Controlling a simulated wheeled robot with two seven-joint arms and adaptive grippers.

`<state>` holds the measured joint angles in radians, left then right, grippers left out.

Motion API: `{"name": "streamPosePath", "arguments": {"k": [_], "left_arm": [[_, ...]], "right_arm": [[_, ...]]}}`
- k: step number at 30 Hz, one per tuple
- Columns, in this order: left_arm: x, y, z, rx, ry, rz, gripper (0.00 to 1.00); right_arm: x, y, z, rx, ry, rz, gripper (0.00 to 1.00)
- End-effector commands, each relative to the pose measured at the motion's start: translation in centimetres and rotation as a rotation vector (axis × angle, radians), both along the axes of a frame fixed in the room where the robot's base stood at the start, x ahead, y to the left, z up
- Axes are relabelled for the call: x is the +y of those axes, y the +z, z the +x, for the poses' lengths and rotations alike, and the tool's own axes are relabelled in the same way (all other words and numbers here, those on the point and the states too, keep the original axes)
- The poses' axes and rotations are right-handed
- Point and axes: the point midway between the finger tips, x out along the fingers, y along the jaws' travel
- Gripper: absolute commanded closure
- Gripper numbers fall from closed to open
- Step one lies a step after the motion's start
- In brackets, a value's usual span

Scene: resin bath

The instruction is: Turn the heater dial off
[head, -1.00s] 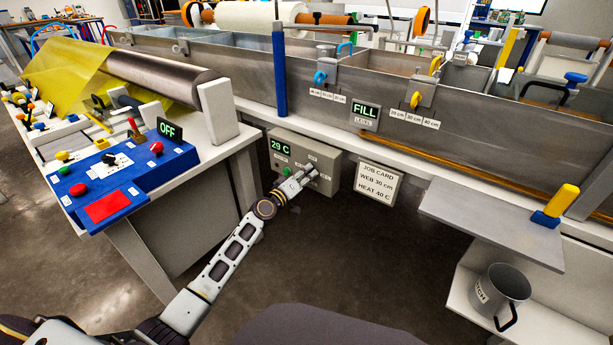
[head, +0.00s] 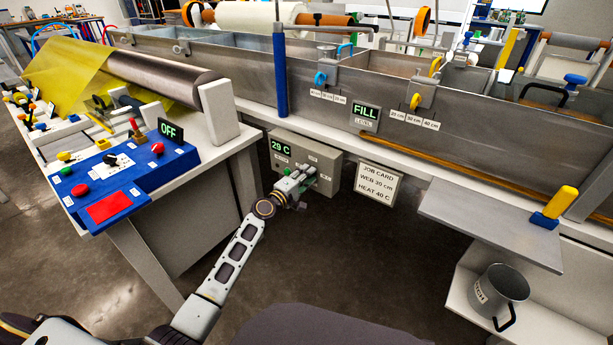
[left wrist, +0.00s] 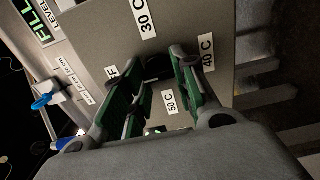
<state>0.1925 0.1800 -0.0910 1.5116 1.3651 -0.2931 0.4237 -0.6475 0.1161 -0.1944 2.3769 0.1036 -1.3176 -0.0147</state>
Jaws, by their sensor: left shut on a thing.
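The grey heater box (head: 325,158) hangs under the bath's front edge in the head view, with a display reading 29 C. Its black dial (left wrist: 156,68) shows in the left wrist view between my fingertips, ringed by labels 30 C, 40 C, 50 C and one ending in F, partly hidden. My left gripper (head: 306,174) is at the box's front; its green-padded fingers (left wrist: 157,76) are shut on the dial from both sides. The fingers hide much of the dial, so I cannot tell where it points. My right gripper is not in view.
A job card (head: 377,183) reading web 30 cm, heat 40 C hangs right of the box. A blue control panel (head: 120,190) stands on the table at left. A grey shelf (head: 490,228) juts out at right, above a mug (head: 502,290). Open floor lies below the box.

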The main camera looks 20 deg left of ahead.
Motion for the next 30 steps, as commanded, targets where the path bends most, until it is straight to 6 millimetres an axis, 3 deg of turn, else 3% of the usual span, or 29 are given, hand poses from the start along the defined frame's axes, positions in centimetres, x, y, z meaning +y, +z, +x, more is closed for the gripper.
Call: {"name": "streamPosePath", "arguments": {"k": [12,13,17,30], "left_arm": [[0.06,-0.15,-0.02,0.005,0.001,-0.009,0.95],[0.06,-0.15,-0.02,0.005,0.001,-0.009,0.68],[0.05,-0.12,-0.02,0.004,0.001,-0.008,0.51],[0.09,-0.07,-0.15,0.004,0.001,-0.007,0.50]], "right_arm": [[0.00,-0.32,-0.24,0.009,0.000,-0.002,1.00],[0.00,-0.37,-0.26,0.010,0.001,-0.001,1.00],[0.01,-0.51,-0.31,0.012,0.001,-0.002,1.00],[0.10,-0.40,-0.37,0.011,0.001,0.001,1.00]]}}
